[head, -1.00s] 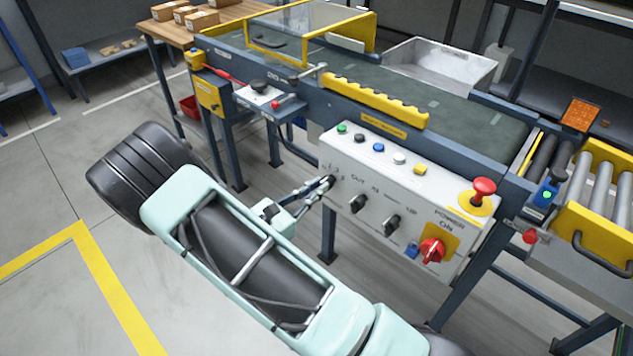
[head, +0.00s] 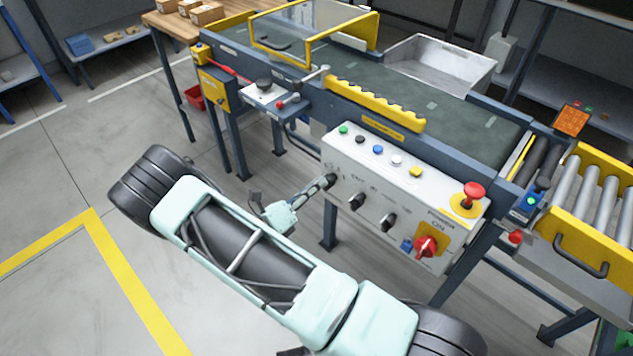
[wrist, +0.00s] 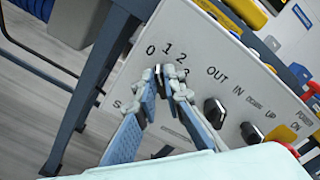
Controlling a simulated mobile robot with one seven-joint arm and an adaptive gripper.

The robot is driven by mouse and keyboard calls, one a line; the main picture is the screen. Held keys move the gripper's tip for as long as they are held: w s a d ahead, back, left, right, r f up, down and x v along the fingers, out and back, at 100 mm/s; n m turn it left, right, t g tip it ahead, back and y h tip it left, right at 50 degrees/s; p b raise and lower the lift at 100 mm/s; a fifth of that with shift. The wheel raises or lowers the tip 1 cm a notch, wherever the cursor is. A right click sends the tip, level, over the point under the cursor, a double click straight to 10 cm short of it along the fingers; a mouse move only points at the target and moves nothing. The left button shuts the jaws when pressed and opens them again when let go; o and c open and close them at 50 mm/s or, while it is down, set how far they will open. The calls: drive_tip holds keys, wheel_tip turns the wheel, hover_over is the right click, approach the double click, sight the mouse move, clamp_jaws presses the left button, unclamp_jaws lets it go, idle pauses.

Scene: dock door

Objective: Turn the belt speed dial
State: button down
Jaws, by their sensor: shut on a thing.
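The belt speed dial (wrist: 158,76) is a small dark knob on the sloped white control panel (wrist: 150,28), with the marks 0, 1 and 2 printed around it. It is the leftmost knob, mostly hidden by my fingers. My gripper (wrist: 163,91) is shut on it, with one fingertip on either side. In the head view my gripper (head: 328,181) reaches the panel's left end from the front left. The dial's exact pointer direction is hard to tell.
Two more dark knobs (head: 357,200) (head: 388,222) sit to the right. A red rotary switch (head: 425,246) and a red emergency button (head: 473,191) are at the panel's right end. Coloured buttons (head: 378,149) line the top. Open floor lies at the left.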

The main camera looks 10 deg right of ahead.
drive_tip(key=shift+f+n+p, duration=0.1)
drive_tip(key=shift+n+p, duration=0.2)
drive_tip(key=shift+n, duration=0.8)
drive_tip(key=c, duration=2)
unclamp_jaws()
drive_tip(key=shift+a, duration=0.1)
drive_tip(key=v, duration=1.2)
